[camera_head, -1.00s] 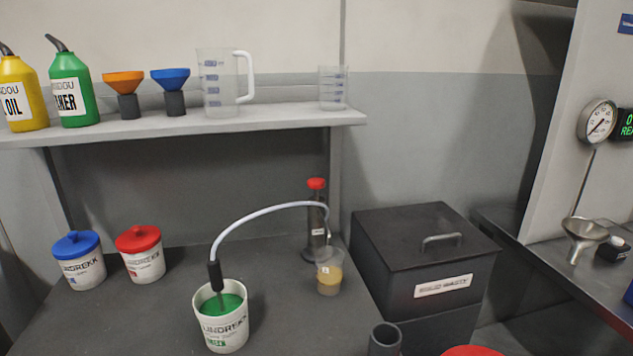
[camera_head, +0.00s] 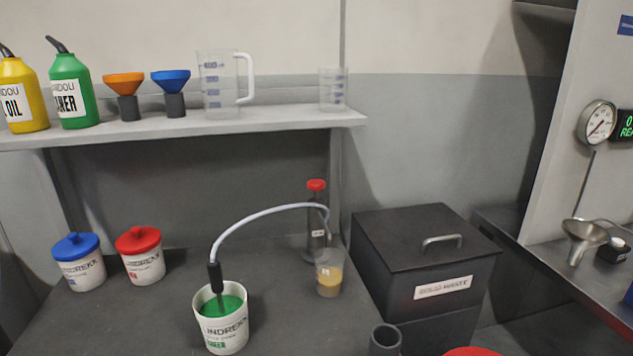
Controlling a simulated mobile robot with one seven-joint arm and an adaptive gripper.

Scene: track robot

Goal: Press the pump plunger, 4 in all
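The pump (camera_head: 314,230) is a dark upright cylinder with a red plunger knob (camera_head: 316,185) on top, standing at the back right of the dark bench. A pale hose (camera_head: 262,214) arches from the pump area to a black fitting (camera_head: 215,277) in an open white tub (camera_head: 224,338) of green liquid. A clear beaker (camera_head: 328,271) with yellowish liquid stands in front of the pump and hides part of its base. The knob sits a short way above the cylinder. My gripper is not in view.
White tubs with a blue lid (camera_head: 76,245) and a red lid (camera_head: 138,239) stand at the left. A dark solid-waste box (camera_head: 420,255) stands right of the bench. A shelf (camera_head: 180,126) with bottles, funnels and measuring jugs runs above. The bench between tub and pump is clear.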

